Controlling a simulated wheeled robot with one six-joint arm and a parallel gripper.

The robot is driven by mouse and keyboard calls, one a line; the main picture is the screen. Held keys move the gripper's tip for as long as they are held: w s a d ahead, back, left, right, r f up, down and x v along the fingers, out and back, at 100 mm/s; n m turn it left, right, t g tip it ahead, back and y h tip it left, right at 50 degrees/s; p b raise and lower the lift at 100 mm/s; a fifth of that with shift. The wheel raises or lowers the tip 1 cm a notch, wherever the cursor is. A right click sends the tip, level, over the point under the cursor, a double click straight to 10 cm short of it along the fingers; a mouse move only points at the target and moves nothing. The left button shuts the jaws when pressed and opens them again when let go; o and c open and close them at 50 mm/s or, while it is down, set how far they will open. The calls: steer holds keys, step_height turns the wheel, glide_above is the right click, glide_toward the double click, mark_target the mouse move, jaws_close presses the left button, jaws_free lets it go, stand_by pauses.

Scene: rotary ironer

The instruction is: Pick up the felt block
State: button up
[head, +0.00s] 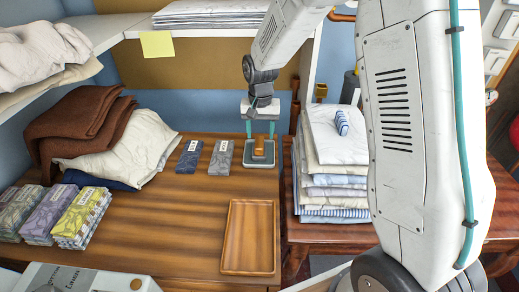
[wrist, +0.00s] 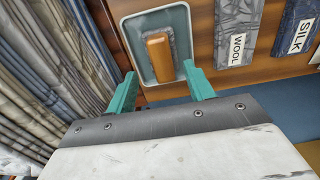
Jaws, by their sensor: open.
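The felt block (head: 260,148) has an orange-brown wooden handle and a grey felt base. It sits in a small pale grey-green tray (head: 260,163) at the back right of the wooden table. In the wrist view the block (wrist: 160,57) lies lengthwise inside the tray (wrist: 126,27). My gripper (head: 260,137) points down over the tray, with its teal fingers apart and nothing held. In the wrist view the gripper (wrist: 160,72) has its fingertips on either side of the handle's near end; the exact height gap cannot be told.
Grey and dark blue labelled cloth swatches (head: 221,158) lie just left of the tray. An empty wooden tray (head: 249,268) is in front. Folded linens (head: 334,180) are stacked close on the right. Brown and cream cloths (head: 82,128) are heaped left. The table's middle is clear.

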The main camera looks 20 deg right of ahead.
mark_target(259, 142)
step_height(259, 142, down, 5)
steer(key=shift+a+f, duration=0.1)
steer(key=shift+a, duration=0.05)
steer(key=c, duration=1.1)
steer(key=shift+r, duration=0.8)
step_height(259, 142, up, 2)
steer(key=shift+r, duration=0.2)
steer(key=s, duration=1)
steer(key=s+r, duration=0.1)
steer(key=s, duration=0.5)
steer(key=shift+a, duration=0.4)
